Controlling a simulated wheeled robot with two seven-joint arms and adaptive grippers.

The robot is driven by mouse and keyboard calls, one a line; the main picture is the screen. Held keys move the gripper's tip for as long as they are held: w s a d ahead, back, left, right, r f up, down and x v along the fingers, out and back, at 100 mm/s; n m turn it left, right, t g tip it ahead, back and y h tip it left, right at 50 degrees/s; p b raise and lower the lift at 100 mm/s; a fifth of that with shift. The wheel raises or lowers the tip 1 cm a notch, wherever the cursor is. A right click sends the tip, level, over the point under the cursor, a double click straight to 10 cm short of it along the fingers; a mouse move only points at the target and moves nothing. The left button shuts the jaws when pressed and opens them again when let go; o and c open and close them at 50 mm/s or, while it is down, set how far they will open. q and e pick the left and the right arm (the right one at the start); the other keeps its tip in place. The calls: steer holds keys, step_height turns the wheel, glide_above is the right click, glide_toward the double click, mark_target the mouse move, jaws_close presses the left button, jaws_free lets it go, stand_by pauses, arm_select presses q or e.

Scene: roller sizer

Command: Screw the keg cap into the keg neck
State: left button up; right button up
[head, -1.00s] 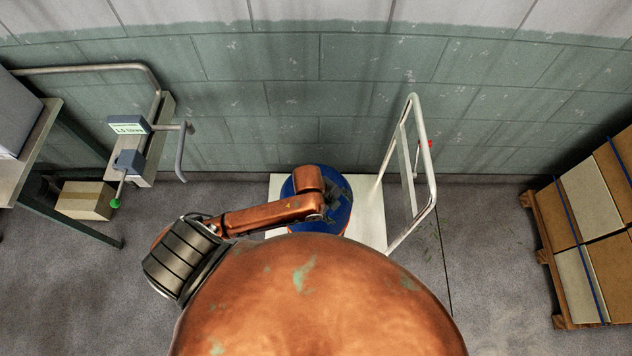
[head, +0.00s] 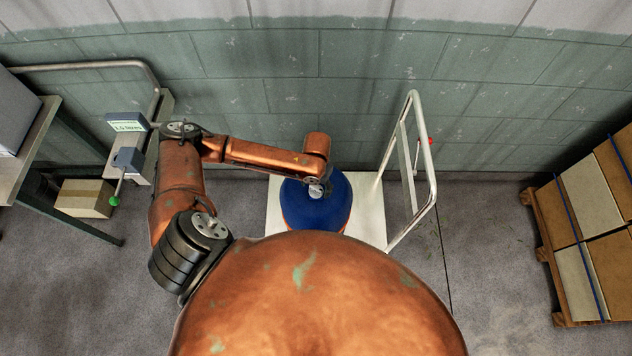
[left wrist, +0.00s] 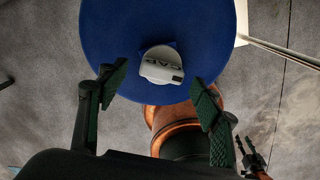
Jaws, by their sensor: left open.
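The keg (head: 338,205) is blue on top with an orange lower edge and stands on a white platform trolley. The pale grey keg cap (left wrist: 160,66), with lettering on it, shows at the keg's top in the left wrist view. I cannot tell how it sits in the neck, which is hidden. My left gripper (left wrist: 161,87) is open, its dark ridged fingers apart on either side of the view, with the cap beyond and between their tips. In the head view my wrist hides its fingers. A small dark gripper, seemingly my right (left wrist: 252,160), shows at lower right; its jaws are unclear.
The white trolley (head: 370,215) has an upright tubular handle (head: 430,165) on its right. A pallet with boxes (head: 575,235) stands far right. A block wall stands behind.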

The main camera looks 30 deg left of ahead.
mark_target(315, 192)
arm_select(q)
steer(key=shift+f, duration=1.3)
steer(key=shift+c, duration=0.2)
steer(key=c, duration=1.4)
steer(key=m+p, duration=0.1)
steer(key=m, duration=0.2)
steer(key=shift+a+r, duration=0.1)
steer(key=shift+m, duration=1.3)
steer(key=shift+m+p, duration=0.3)
steer(key=shift+p, duration=0.05)
steer(key=m, duration=0.3)
steer(key=shift+w+a+p, duration=0.1)
steer(key=shift+a+p, duration=0.05)
steer(key=shift+p, duration=0.2)
steer(key=shift+m, duration=0.6)
